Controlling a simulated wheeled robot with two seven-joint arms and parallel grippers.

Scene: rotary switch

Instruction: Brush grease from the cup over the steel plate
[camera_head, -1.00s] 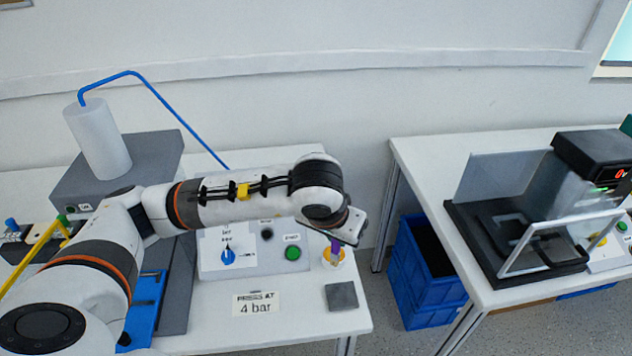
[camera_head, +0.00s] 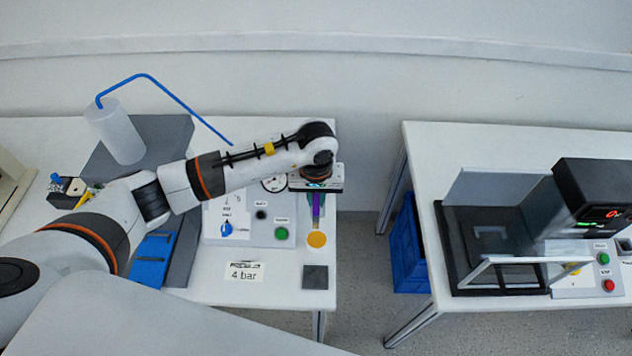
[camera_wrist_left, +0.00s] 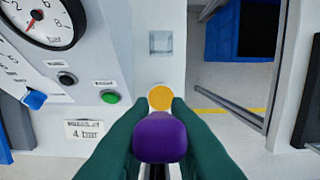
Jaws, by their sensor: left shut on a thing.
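My left gripper (camera_head: 317,212) has dark green fingers, shut on the purple handle of a brush (camera_head: 316,204). The handle's rounded end (camera_wrist_left: 160,137) fills the space between the fingers in the left wrist view. In the head view the brush points down, its pale lower end just behind the grease cup (camera_head: 317,240). The cup shows orange-yellow grease, also in the left wrist view (camera_wrist_left: 160,97). I cannot tell whether the brush touches it. The dark grey steel plate (camera_head: 315,277) lies flat in front of the cup. My right gripper is out of view.
Left of the cup stands a panel with a green button (camera_head: 281,234), a blue rotary knob (camera_head: 227,229) and a gauge (camera_wrist_left: 45,18). A "4 bar" sign (camera_head: 244,271) lies in front. A gap with a blue crate (camera_head: 409,250) separates the second table (camera_head: 432,150).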

